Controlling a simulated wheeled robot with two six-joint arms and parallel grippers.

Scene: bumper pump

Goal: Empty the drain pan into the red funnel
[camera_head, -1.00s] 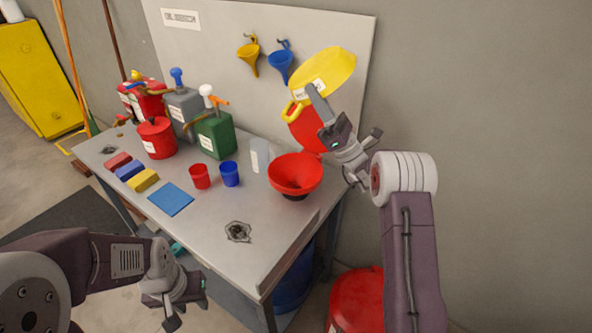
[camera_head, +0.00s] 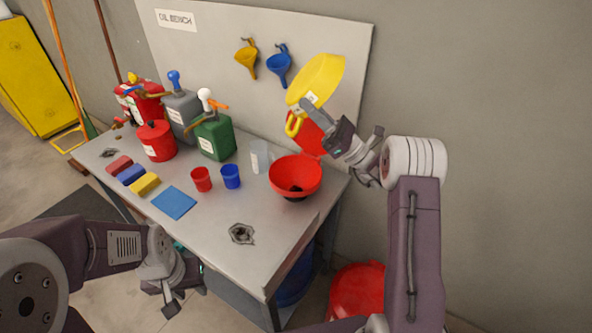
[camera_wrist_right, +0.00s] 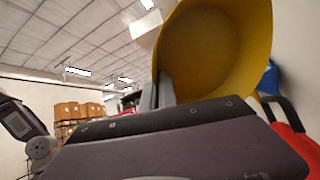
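My right gripper (camera_head: 308,106) is shut on the drain pan near the handle. In the right wrist view the drain pan (camera_wrist_right: 215,50) fills the upper right, beside a grey finger. The red funnel (camera_head: 309,175) stands upright near the bench's right end, with a dark patch in its middle.
The bench (camera_head: 220,255) holds a red cup (camera_head: 201,179), a blue cup (camera_head: 231,176), a clear container (camera_head: 260,157) close left of the funnel, and a green can (camera_head: 216,137). A red drum (camera_head: 357,290) stands on the floor.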

